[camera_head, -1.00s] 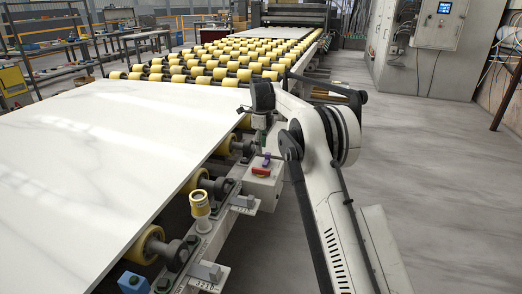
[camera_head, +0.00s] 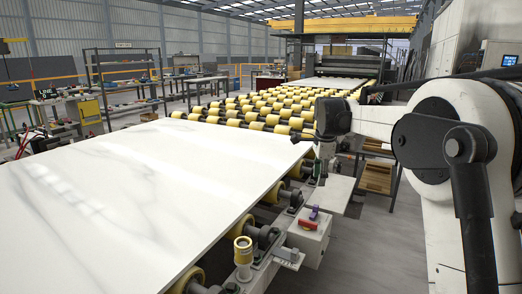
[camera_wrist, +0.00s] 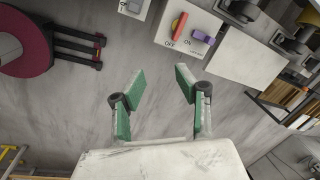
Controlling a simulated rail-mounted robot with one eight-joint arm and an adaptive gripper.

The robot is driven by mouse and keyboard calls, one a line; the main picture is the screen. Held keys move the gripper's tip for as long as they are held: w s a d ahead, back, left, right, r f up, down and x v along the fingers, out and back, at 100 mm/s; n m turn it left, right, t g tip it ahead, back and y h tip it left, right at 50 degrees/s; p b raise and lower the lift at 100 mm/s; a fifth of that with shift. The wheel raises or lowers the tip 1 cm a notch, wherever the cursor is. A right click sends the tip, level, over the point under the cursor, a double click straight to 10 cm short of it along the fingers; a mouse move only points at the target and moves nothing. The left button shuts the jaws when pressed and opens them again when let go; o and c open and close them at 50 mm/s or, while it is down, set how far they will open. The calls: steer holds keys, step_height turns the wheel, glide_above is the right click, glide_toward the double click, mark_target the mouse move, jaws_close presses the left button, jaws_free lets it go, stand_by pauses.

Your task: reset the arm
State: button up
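My arm stands at the right of the head view, with its wrist (camera_head: 333,117) bent down near the right edge of the white stone slab (camera_head: 110,200). In the wrist view my gripper (camera_wrist: 160,78) has its two green-padded fingers spread apart with nothing between them. In the head view the fingers are small and hard to make out. A light switch box (camera_head: 308,238) with a red handle and a purple piece sits below and in front of the wrist. The red handle (camera_wrist: 178,27) and purple piece (camera_wrist: 203,36) also show at the top of the wrist view, beyond the fingertips.
The slab lies on a conveyor with yellow rollers (camera_head: 262,122) running back to a machine (camera_head: 350,70). Wooden boards (camera_head: 377,177) are stacked behind the wrist. Shelves (camera_head: 122,75) stand at back left. Floor between box and arm is clear.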

steer(key=s+r+n+t, duration=0.1)
steer(key=s+r+n, duration=0.3)
steer(key=s, duration=0.8)
steer(key=s+r+n+t, duration=0.2)
steer(key=s+r+n, duration=0.25)
steer(key=s, duration=0.65)
steer(key=s+f+n+t+p, duration=0.1)
steer(key=s+f+n, duration=0.3)
steer(key=s, duration=0.7)
steer(key=s+f+n+t, duration=0.1)
steer(key=s+f+n, duration=0.4)
steer(key=s, duration=0.6)
steer(key=shift+f+p, duration=0.4)
steer(key=shift+f, duration=0.2)
steer(key=shift+c, duration=0.2)
